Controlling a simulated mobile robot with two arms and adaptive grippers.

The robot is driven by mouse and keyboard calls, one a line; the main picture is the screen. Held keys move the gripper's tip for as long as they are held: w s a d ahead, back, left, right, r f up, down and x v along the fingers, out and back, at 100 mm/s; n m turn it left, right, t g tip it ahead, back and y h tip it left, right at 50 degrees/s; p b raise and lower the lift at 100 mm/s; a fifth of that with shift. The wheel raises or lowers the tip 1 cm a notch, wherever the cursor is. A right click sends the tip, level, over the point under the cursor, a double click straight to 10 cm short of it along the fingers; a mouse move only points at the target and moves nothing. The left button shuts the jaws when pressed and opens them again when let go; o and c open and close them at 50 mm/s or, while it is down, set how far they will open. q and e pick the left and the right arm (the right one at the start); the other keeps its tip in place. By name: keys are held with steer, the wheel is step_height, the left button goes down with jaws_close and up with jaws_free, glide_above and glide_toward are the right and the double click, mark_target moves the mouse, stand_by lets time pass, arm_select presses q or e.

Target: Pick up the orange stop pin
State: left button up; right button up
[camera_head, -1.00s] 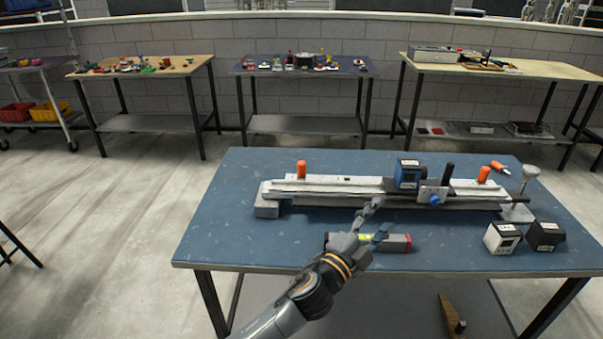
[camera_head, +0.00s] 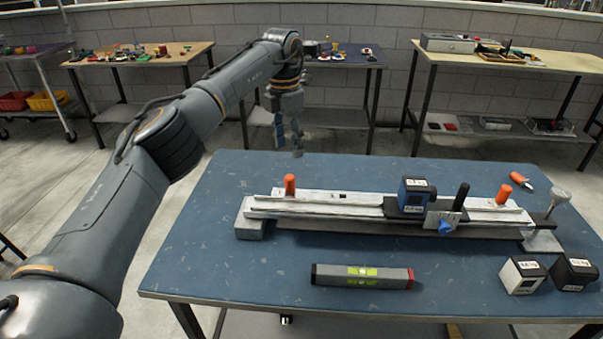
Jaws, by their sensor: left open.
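An orange stop pin (camera_head: 521,181) with a pale metal tip lies on the blue table, behind the right end of the track (camera_head: 340,207). Two more orange pins stand upright on the track, one near its left end (camera_head: 290,185) and one near its right end (camera_head: 504,194). My left gripper (camera_head: 289,149) points down, open and empty, above the table's back edge. It is behind the left upright pin and apart from it, far to the left of the lying pin. My right gripper is not in view.
A blue-black block (camera_head: 415,195) sits on a carriage on the track. A spirit level (camera_head: 362,276) lies in front. A white cube (camera_head: 522,274) and a black cube (camera_head: 573,272) are at the front right. The table's left front is clear.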

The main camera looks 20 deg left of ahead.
mark_target(289, 177)
arm_select(q)
steer(key=f, duration=0.4)
steer(key=s+a+f, duration=0.1)
steer(key=f, duration=0.3)
steer(key=shift+w+d+f+p, duration=0.2)
steer(key=shift+d+f+p, duration=0.1)
steer(key=shift+f, duration=0.05)
steer(key=f, duration=0.2)
steer(key=shift+w+d+f, duration=0.2)
steer(key=shift+w+f, duration=0.1)
steer(key=shift+f, duration=0.45)
steer(key=c, duration=1)
jaws_close()
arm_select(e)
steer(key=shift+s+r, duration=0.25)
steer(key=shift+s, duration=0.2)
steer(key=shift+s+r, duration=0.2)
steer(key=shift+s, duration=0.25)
